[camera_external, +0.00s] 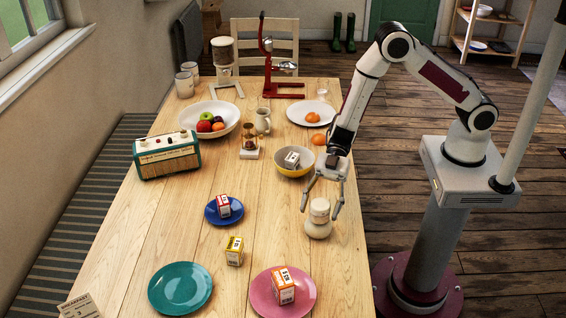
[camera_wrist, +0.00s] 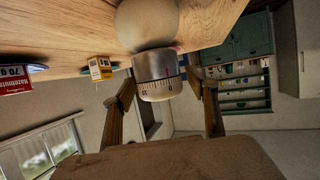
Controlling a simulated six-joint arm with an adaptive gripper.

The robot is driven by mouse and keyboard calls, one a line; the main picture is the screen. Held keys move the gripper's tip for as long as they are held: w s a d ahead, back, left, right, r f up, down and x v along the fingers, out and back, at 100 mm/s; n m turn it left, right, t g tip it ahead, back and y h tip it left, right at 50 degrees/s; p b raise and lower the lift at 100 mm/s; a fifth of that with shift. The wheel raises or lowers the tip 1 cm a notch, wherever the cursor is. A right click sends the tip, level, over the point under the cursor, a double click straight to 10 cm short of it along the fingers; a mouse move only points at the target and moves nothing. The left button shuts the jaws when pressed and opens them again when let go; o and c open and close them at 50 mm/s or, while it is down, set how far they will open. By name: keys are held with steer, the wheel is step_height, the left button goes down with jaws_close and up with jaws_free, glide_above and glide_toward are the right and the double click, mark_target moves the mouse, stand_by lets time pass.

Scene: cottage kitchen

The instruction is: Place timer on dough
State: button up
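The timer (camera_external: 319,207) is a small pale cylinder on top of the dough (camera_external: 318,231), a rounded cream lump at the table's right side. In the wrist view the timer (camera_wrist: 158,75) shows a metal band and a numbered dial, and it touches the pale dough ball (camera_wrist: 147,24). My gripper (camera_external: 321,211) is above the timer with one finger on each side. Its fingers also flank the timer in the wrist view (camera_wrist: 163,92). The fingers look spread, with gaps to the timer. The timer looks upright on the dough.
A yellow bowl (camera_external: 278,170) with a small box stands just behind my gripper. A pink plate (camera_external: 262,299) with an orange box is in front. A blue plate (camera_external: 211,218) and yellow box (camera_external: 234,251) lie left. Bare table (camera_external: 270,243) lies between.

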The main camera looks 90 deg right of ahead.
steer(key=shift+r, duration=0.2)
steer(key=v, duration=1.2)
steer(key=shift+r, duration=0.1)
steer(key=shift+w, duration=0.1)
stand_by(0.7)
